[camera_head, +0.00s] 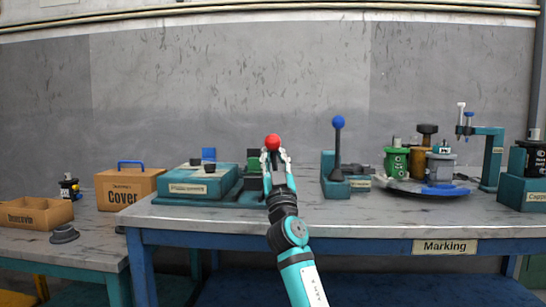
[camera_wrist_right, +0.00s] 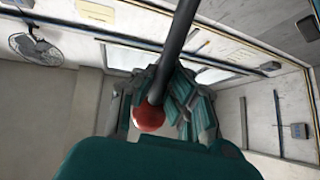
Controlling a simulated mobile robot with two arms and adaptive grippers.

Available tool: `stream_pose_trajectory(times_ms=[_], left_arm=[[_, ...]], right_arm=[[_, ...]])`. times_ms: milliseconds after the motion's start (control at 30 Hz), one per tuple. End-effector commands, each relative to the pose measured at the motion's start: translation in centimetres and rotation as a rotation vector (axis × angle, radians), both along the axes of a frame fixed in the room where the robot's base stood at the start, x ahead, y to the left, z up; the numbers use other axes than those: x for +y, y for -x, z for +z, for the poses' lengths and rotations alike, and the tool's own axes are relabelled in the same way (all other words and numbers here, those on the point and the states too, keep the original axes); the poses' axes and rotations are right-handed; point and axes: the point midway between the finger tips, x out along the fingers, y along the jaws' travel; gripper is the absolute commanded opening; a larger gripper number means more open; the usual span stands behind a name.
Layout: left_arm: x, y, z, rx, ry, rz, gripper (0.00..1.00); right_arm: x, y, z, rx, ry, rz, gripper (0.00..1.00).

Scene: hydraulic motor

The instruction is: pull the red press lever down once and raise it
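The red ball knob (camera_head: 272,142) of the press lever stands above the teal press on the table. It also shows in the right wrist view (camera_wrist_right: 149,117), at the end of a dark lever rod (camera_wrist_right: 180,40). My right gripper (camera_head: 275,157) reaches up to the knob, with its fingers spread to either side just below it. In the right wrist view the knob lies in front of the fingers; contact is hard to tell. The lever rod is hidden behind my right arm in the head view. My left gripper is not in view.
A second lever with a blue knob (camera_head: 338,122) stands just to the right. A teal box (camera_head: 198,180) sits to the left of my right arm. Motor parts stand on a round tray (camera_head: 405,187) at the right. The table front (camera_head: 345,217) is mostly clear.

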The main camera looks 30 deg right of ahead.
Motion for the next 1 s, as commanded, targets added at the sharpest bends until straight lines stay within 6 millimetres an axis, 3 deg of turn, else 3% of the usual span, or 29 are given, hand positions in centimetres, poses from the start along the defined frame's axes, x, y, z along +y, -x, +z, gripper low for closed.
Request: stream_pose_trajectory(times_ms=[167, 467, 800, 1000], left_arm=[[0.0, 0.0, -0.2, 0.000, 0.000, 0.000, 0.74], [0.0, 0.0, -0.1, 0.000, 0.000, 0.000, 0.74], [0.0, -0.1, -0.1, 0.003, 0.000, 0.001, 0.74], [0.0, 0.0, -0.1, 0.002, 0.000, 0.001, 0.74]], right_arm=[[0.7, 0.0, -0.5, 0.002, 0.007, 0.010, 0.00], [0.4, 0.0, -0.3, 0.002, 0.004, 0.007, 0.37], [0.4, 0.3, -0.7, 0.004, 0.003, 0.003, 0.37], [1.1, 3.1, -1.2, 0.000, 0.007, 0.004, 0.37]])
